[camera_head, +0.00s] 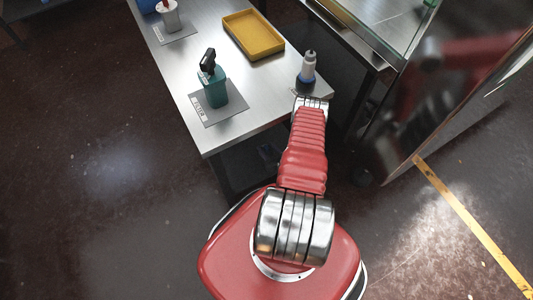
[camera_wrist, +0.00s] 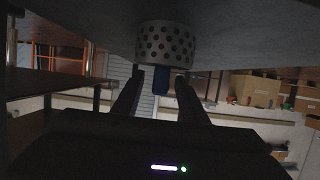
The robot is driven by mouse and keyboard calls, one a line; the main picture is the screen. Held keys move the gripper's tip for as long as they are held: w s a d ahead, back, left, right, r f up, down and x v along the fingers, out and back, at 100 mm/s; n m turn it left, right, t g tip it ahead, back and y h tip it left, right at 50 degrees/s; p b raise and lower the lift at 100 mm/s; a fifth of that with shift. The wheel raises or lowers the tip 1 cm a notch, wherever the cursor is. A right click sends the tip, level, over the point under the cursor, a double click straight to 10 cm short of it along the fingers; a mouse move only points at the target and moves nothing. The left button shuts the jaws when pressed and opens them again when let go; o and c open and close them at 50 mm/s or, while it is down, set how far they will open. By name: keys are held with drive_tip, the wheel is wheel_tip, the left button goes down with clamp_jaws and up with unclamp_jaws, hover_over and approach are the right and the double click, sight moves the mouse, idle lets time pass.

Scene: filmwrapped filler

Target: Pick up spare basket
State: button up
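In the wrist view, which looks upside down, a grey cylinder full of round holes (camera_wrist: 166,45), seemingly the basket, rests against the grey table surface (camera_wrist: 250,28).
A teal bottle with a black top (camera_head: 213,86) stands on a labelled grey mat (camera_head: 226,111). A yellow tray (camera_head: 253,35) lies at the back right of the table. A white pot with a red top (camera_head: 170,17) is at the back left. A glass-sided bench (camera_head: 375,28) stands at right.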

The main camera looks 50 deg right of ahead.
clamp_jaws()
idle(0.3)
drive_tip(key=shift+r, duration=0.15)
drive_tip(key=shift+r, duration=1.2)
drive_tip(key=s+a, duration=0.2)
drive_tip(key=s, duration=0.6)
drive_tip(key=s+a, duration=0.3)
drive_tip(key=s, duration=0.6)
drive_tip(key=shift+a+r, duration=0.2)
drive_tip(key=shift+r, duration=0.2)
drive_tip(key=shift+d, duration=0.1)
